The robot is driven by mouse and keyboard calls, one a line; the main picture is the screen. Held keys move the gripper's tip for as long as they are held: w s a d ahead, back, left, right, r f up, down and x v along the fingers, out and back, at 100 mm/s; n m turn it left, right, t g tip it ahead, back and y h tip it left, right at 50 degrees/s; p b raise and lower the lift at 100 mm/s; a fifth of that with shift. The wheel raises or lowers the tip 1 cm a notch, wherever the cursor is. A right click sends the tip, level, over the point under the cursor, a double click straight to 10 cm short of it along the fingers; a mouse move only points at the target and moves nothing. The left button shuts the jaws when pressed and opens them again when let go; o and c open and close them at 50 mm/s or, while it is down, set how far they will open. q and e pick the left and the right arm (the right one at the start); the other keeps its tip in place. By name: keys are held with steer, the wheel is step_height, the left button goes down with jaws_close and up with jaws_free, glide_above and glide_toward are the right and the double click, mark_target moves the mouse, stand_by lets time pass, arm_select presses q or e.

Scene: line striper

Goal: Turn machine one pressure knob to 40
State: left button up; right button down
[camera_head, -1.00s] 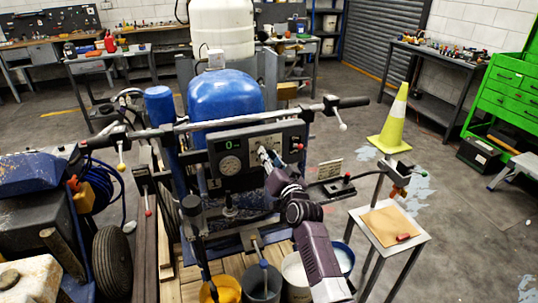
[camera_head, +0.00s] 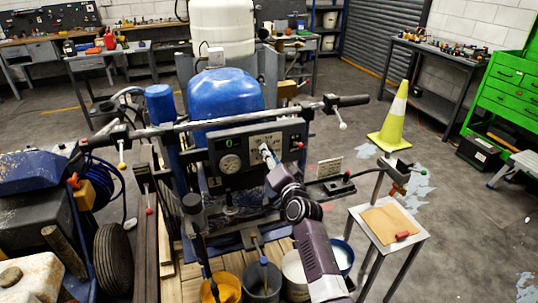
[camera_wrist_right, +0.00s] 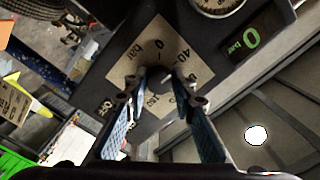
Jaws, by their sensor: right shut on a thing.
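The pressure knob (camera_wrist_right: 158,84) is a small dark knob on a pale dial plate (camera_wrist_right: 137,53) with printed numbers, including 0 and 40. The plate also shows in the head view (camera_head: 270,141) on the machine's dark panel (camera_head: 290,128). My right gripper (camera_wrist_right: 157,90) is shut on the knob, its blue-padded fingers on either side and hiding part of the plate. In the head view my right gripper (camera_head: 268,156) reaches the panel from the lower right. The green display (camera_wrist_right: 252,40) reads 0 bar. My left gripper is not in view.
A round gauge (camera_head: 230,164) sits left of the plate on the panel. A long handlebar (camera_head: 190,124) crosses above the panel. A small stand with a board (camera_head: 390,224) and a yellow cone (camera_head: 393,124) are to the right. Buckets (camera_head: 262,282) stand below.

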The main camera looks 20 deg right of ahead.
steer(key=c, duration=1.6)
jaws_free()
steer(key=s, duration=1.2)
steer(key=shift+d, duration=0.25)
